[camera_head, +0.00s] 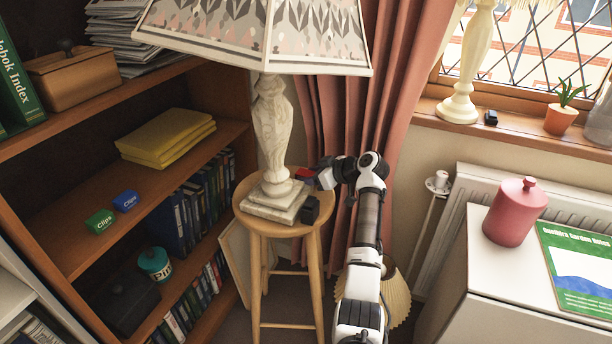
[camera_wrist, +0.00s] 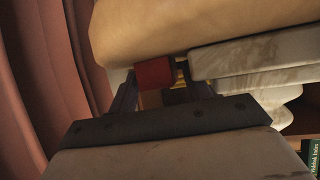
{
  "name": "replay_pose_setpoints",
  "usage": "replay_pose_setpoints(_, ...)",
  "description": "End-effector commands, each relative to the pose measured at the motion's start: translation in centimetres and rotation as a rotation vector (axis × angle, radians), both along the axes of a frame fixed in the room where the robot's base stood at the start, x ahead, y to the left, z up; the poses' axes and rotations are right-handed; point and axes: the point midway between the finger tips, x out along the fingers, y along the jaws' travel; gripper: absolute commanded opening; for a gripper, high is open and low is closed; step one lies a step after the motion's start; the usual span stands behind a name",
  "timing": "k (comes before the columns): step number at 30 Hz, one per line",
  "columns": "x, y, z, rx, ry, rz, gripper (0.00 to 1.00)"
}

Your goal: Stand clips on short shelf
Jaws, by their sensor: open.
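A green Clips box (camera_head: 99,221) and a blue Clips box (camera_head: 125,201) stand side by side on the middle shelf (camera_head: 75,255) of the bookcase at left. A small red box (camera_head: 305,174) sits on the round wooden stool (camera_head: 245,205), beside the lamp base; no label on it is readable. My gripper (camera_head: 318,173) is at the stool's right far edge, at the red box. In the wrist view my open gripper (camera_wrist: 157,92) has the red box (camera_wrist: 155,73) between or just beyond its fingertips; contact cannot be told.
The lamp (camera_head: 272,130) on the stool stands close to my gripper. A small black object (camera_head: 310,209) is on the stool's front edge. Yellow folders (camera_head: 168,138) lie behind the Clips boxes. The shelf has free room around them. The curtain (camera_head: 375,90) hangs just behind my arm.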

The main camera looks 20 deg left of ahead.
Motion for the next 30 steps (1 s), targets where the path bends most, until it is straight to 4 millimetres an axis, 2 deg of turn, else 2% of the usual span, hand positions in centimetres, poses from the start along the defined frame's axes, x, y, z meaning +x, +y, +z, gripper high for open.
replay_pose_setpoints(7,0.1,0.2,-0.1,0.000,0.000,-0.001,0.49)
replay_pose_setpoints(17,0.1,0.1,-0.1,0.000,0.000,-0.001,0.06)
replay_pose_setpoints(25,0.1,0.1,0.2,0.001,-0.001,-0.001,0.06)
replay_pose_setpoints(30,0.1,0.1,1.5,0.001,-0.002,0.000,0.06)
